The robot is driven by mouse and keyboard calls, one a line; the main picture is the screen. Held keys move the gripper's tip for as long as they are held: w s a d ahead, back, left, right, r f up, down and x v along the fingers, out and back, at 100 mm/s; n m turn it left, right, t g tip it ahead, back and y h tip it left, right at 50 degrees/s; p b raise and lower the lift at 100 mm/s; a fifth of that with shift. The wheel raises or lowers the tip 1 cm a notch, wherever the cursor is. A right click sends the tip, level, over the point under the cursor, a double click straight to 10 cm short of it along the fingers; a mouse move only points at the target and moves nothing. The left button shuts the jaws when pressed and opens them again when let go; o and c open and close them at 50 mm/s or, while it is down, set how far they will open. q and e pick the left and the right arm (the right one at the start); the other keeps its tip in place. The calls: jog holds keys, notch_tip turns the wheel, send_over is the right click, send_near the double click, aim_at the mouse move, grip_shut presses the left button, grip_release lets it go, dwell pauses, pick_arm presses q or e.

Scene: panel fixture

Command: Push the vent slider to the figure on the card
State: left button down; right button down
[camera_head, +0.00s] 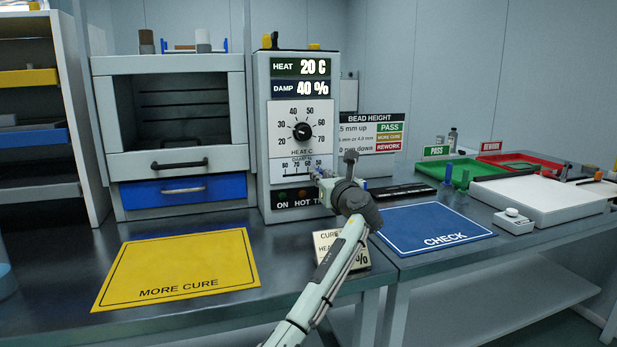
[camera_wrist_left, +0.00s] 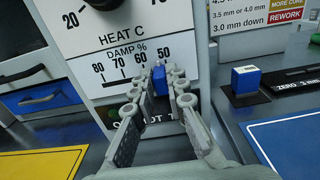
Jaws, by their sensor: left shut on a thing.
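The grey control panel (camera_head: 262,130) carries a DAMP % scale (camera_head: 291,167), marked 80, 70, 60, 50 from left to right. The blue vent slider knob (camera_wrist_left: 160,80) sits near the 50 end; its exact mark is hidden. My left gripper (camera_wrist_left: 163,88) is shut on this knob, a finger on each side. In the head view the gripper (camera_head: 320,176) is at the panel's lower right. The panel display (camera_head: 300,88) reads DAMP 40 %, with HEAT 20 C above. The cure card (camera_head: 328,243) lies on the bench, its figures mostly hidden by my left arm.
A yellow MORE CURE mat (camera_head: 180,267) lies left and a blue CHECK mat (camera_head: 430,228) right. The heat dial (camera_head: 302,131) is above the slider scale. A small blue block (camera_wrist_left: 245,80) stands right of the panel. An oven (camera_head: 180,110) stands left.

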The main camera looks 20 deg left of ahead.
pick_arm(q)
jog(key=shift+w+d+r, duration=0.1)
jog(key=shift+w+d, duration=0.25)
jog(key=shift+d, duration=0.2)
jog(key=c, duration=1.5)
grip_release()
jog(key=shift+w+d, duration=0.1)
jog(key=shift+d, duration=0.05)
jog(key=shift+c, duration=0.2)
jog(key=v, duration=1.2)
